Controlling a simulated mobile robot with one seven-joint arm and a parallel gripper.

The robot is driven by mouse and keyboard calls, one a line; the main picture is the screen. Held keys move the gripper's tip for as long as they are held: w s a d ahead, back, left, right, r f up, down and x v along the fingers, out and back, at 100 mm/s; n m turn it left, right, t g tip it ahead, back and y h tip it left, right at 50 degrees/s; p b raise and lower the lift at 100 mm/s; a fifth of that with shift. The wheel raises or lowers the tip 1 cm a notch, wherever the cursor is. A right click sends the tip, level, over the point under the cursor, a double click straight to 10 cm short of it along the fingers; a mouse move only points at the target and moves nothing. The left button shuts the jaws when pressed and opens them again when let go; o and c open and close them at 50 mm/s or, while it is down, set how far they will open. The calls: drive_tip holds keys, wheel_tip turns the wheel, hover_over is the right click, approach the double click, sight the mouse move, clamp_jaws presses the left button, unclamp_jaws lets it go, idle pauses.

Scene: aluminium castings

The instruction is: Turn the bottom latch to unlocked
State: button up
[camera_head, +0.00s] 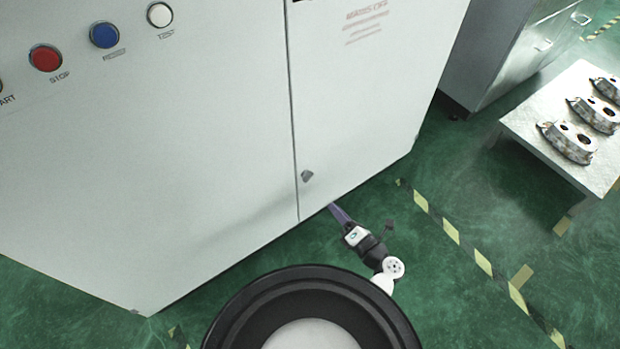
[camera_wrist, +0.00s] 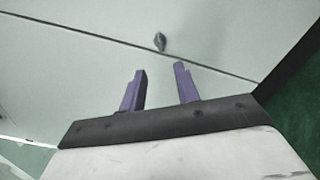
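The bottom latch (camera_head: 307,176) is a small grey knob low on the pale cabinet door, just right of the vertical door seam. It also shows in the wrist view (camera_wrist: 160,41), beyond the fingers and close to the seam. My gripper (camera_head: 335,208) is near the cabinet's lower edge, below and to the right of the latch in the head view. In the wrist view its two purple fingers (camera_wrist: 159,70) are apart with nothing between them. The latch lies ahead of the gap between the fingertips, with no contact visible.
The cabinet (camera_head: 370,90) carries red (camera_head: 45,58), blue (camera_head: 104,35) and white (camera_head: 160,15) buttons at upper left. A low table (camera_head: 535,100) with metal castings (camera_head: 568,142) stands at right. Green floor with striped tape (camera_head: 450,231) lies between the table and cabinet.

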sight(307, 176)
drive_tip(key=x, duration=1.2)
drive_tip(key=shift+w, duration=0.2)
drive_tip(key=shift+a, duration=0.1)
clamp_jaws()
